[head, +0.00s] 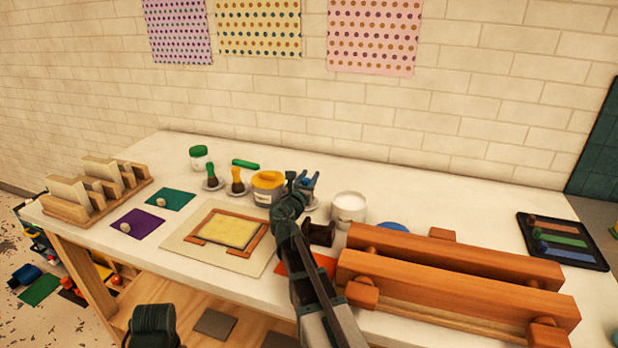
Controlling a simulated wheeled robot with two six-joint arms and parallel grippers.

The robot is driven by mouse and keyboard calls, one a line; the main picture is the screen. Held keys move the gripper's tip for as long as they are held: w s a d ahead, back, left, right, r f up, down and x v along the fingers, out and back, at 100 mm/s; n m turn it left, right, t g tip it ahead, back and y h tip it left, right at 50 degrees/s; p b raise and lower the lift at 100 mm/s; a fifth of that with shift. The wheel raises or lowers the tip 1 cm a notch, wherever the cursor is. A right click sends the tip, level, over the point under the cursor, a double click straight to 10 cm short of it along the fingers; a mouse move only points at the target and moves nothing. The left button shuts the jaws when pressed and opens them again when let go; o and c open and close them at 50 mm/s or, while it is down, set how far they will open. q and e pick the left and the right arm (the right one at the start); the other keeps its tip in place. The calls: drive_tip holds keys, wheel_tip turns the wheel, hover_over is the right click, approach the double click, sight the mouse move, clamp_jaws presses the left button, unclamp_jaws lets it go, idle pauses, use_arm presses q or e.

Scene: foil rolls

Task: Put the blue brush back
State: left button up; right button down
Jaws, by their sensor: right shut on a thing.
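The blue brush (311,179) is at the middle of the white table, partly hidden by my right gripper (301,184). My right gripper is shut on it, and the brush is over or just above a small pale saucer (311,206); I cannot tell whether it touches. To the left, a green-handled brush (212,172) and an orange-handled brush (237,177) stand on saucers. A tub with a yellow lid (267,182) is directly left of my gripper.
A white pot (348,208) stands close right of the gripper. A wooden roller frame (450,262) fills the front right. A framed yellow screen (229,231) lies front left. A dark tray of colored bars (562,241) is far right. The back right table is clear.

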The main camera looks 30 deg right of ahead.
drive_tip(key=shift+f+b, duration=0.35)
drive_tip(key=shift+f, duration=0.05)
idle(0.4)
unclamp_jaws()
idle(0.5)
drive_tip(key=shift+r, duration=0.15)
idle(0.4)
drive_tip(key=shift+r+p, duration=4.4)
drive_tip(key=shift+p, duration=0.1)
